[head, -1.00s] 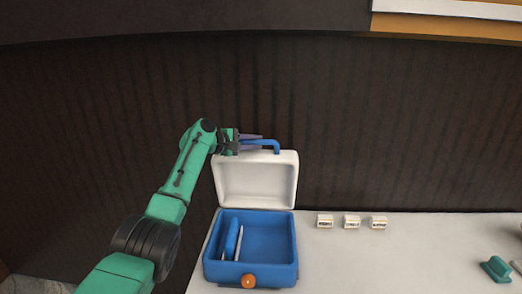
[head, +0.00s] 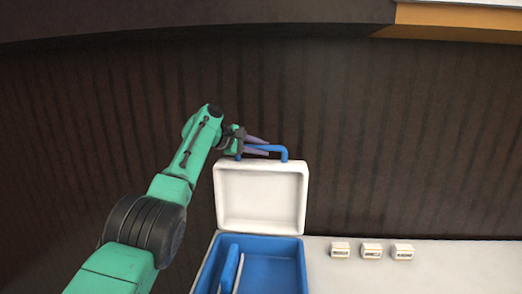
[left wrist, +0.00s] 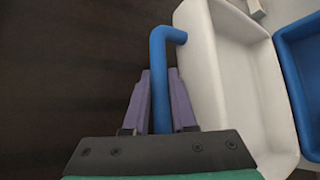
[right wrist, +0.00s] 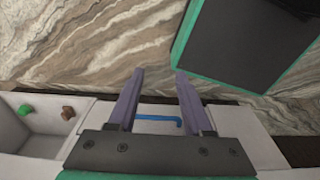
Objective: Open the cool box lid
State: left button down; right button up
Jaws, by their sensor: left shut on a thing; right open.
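The cool box has a blue base (head: 275,262) and a white lid (head: 260,198). The lid stands up at the back edge of the base, its hollow inside facing me, and the box is open. A blue bent handle (head: 284,152) sits on the lid's top edge. My left gripper (head: 267,146) is shut on this handle; the left wrist view shows the handle (left wrist: 160,75) between its fingers, with the lid (left wrist: 197,55) and base (left wrist: 298,65) to the right. My right gripper (right wrist: 158,75) is open and empty, seen only in the right wrist view.
Blue and white upright pieces (head: 229,268) stand inside the base. Three small white labelled blocks (head: 371,250) stand on the white counter (head: 440,255) to the right. A dark ribbed wall rises behind. The right wrist view shows a blue handle (right wrist: 160,118) on a pale surface and marbled floor.

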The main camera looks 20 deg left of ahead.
pick_arm(q)
jog(key=shift+f, duration=0.1)
jog(key=c, duration=0.7)
grip_release()
jog(key=shift+c, duration=0.2)
jog(key=b+v, duration=0.2)
jog(key=b, duration=0.2)
jog(key=f+b+v, duration=0.1)
jog(key=b+v, duration=0.2)
jog(key=b, duration=0.1)
jog(key=shift+s+a, duration=0.2)
jog(key=r+b+v, duration=0.1)
jog(key=b+v, duration=0.1)
jog(key=v, duration=0.7)
